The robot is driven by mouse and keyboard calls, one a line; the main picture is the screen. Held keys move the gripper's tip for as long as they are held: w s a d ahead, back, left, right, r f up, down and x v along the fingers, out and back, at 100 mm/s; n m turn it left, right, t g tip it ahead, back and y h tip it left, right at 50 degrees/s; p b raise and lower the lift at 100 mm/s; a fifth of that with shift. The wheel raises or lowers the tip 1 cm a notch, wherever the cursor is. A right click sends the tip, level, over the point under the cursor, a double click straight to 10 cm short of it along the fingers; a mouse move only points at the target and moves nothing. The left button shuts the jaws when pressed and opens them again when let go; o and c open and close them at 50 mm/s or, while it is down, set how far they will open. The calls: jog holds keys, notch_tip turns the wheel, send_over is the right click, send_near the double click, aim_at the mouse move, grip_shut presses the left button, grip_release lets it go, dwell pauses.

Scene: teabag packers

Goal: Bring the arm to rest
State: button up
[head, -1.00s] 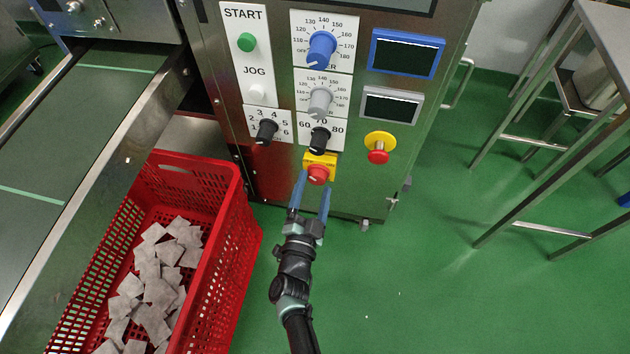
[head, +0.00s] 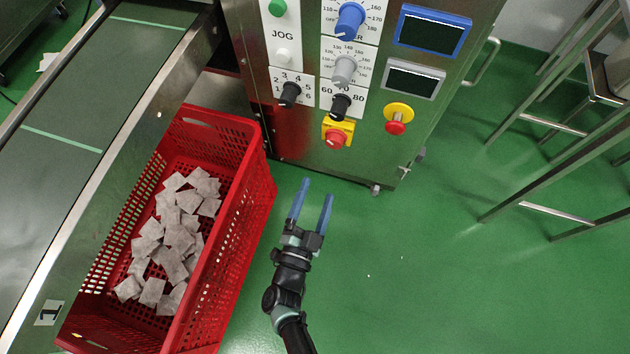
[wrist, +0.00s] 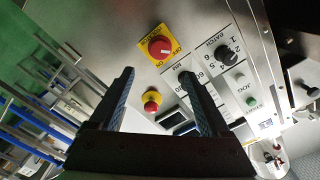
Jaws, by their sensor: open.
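My gripper (head: 311,205) is open and empty in the head view, its two blue fingers apart over the green floor. It is in front of and below the machine's control panel, clear of it. In the wrist view the two fingers of my gripper (wrist: 162,95) stand apart with nothing between them but the panel beyond. The red knob on a yellow plate (head: 336,138) is the nearest control, up and right of the fingertips. It also shows in the wrist view (wrist: 160,47).
A red crate (head: 262,190) with several teabags (head: 178,235) stands left of my arm, beside a conveyor (head: 60,130). The panel also carries a red button on a yellow base (head: 397,125), knobs and small screens. Metal frames (head: 560,215) stand right. Floor between is clear.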

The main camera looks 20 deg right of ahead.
jog(key=w+a+r+n+t+y, duration=0.2)
jog(key=w+a+r+t, duration=0.15)
jog(key=w+r, duration=0.5)
jog(key=w+a+r+n+t+y, duration=0.15)
jog(key=w+a+r+y, duration=0.35)
jog(key=r, duration=0.7)
jog(key=w+a+r+n+t+y, duration=0.1)
jog(key=w+r+n+t, duration=0.1)
jog(key=r, duration=0.7)
jog(key=w+a+r+n+t+y, duration=0.1)
jog(key=w+r+n+t, duration=0.1)
jog(key=r, duration=0.8)
jog(key=s+r+n+t+y, duration=0.15)
jog(key=s+r+n, duration=0.3)
jog(key=r, duration=0.85)
jog(key=s+r+n+t+y, duration=0.15)
jog(key=s+r+n, duration=0.35)
jog(key=r, duration=0.9)
jog(key=s+d+r+m+h, duration=0.2)
jog(key=s+r, duration=0.5)
jog(key=s, duration=0.4)
notch_tip(320, 180, up, 37)
jog(key=w+p, duration=0.1)
jog(key=p, duration=3.7)
jog(key=shift+w+a+n, duration=0.2)
jog(key=shift+w+n, duration=0.1)
